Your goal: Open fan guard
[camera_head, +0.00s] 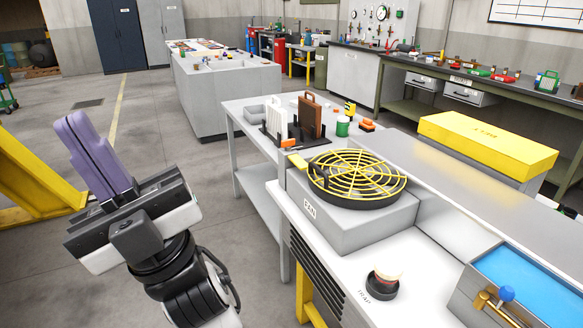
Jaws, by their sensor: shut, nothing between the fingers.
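The fan guard (371,174) is a round yellow wire grille. It lies flat over the black fan ring on top of a grey box (352,226) labelled FAN, right of centre. A yellow tab (297,161) sticks out at its left edge, beside a black curved part (319,178). My gripper (76,128) is at the left of the view, with its purple fingers shut together and pointing up and left. It is empty, over the floor, and well apart from the guard.
Behind the fan box, a grey table (243,112) holds brown and white upright items and small parts. A black knob with a pale top (382,283) stands in front. A blue-topped tray (520,280) is at right, a yellow box (487,142) behind. Open floor surrounds my gripper.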

